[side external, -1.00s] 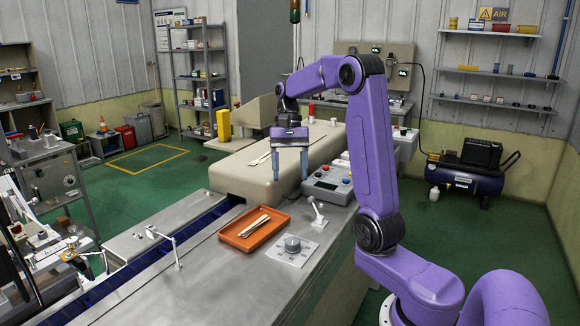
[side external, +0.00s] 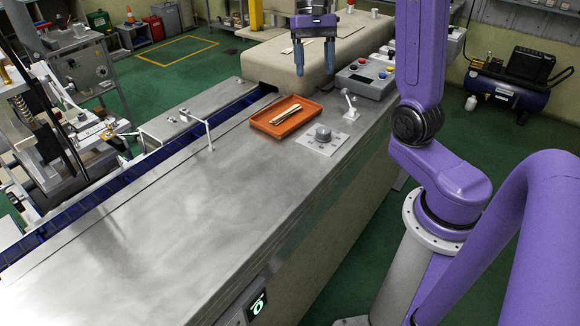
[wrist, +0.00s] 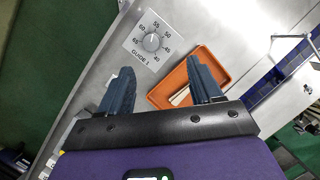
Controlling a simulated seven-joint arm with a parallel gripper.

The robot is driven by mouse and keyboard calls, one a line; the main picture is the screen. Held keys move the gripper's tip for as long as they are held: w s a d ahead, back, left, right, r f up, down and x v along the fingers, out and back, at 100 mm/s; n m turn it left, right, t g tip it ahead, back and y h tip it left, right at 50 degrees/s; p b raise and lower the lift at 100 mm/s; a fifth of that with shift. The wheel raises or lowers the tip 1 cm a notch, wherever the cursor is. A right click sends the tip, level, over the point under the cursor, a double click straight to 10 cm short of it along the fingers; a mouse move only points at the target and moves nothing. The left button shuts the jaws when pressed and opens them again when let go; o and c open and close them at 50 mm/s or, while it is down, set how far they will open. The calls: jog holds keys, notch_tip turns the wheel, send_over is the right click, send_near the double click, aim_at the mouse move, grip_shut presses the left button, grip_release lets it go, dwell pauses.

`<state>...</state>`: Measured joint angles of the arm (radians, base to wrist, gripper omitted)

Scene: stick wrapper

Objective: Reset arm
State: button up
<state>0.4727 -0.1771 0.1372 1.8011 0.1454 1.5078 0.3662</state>
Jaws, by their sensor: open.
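My gripper (side external: 315,66) is open and empty, with its fingers pointing down above the machine, near the far edge of the orange tray. In the wrist view the two dark fingers (wrist: 165,90) are spread wide over the bench. The orange tray (side external: 266,125) lies on the metal bench and holds pale wooden sticks (side external: 287,115). In the wrist view the tray (wrist: 214,62) is partly hidden by one finger, and only an end of the sticks (wrist: 180,97) shows.
A dial plate (side external: 322,138), a small lever (side external: 349,105) and a button box (side external: 367,77) stand right of the tray. A cream housing (side external: 265,68) is behind it. A blue channel (side external: 150,160) runs along the left. The near metal bench (side external: 170,225) is clear.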

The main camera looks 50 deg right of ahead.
jog(key=s+a+f+n+t+h, duration=0.1)
jog(key=s+a+f+n, duration=0.2)
jog(key=s+a+n, duration=0.45)
jog(key=s+a+f+n+t+h, duration=0.1)
jog(key=s+a+f+n+h, duration=0.1)
jog(key=s+a+n, duration=0.55)
jog(key=s+a+f+n+t, duration=0.1)
jog(key=s+f+n, duration=0.1)
jog(key=s+n, duration=0.3)
jog(key=shift+s+a+f+n+y, duration=0.3)
jog(key=shift+s+y, duration=0.1)
jog(key=shift+s, duration=0.6)
jog(key=shift+r, duration=0.1)
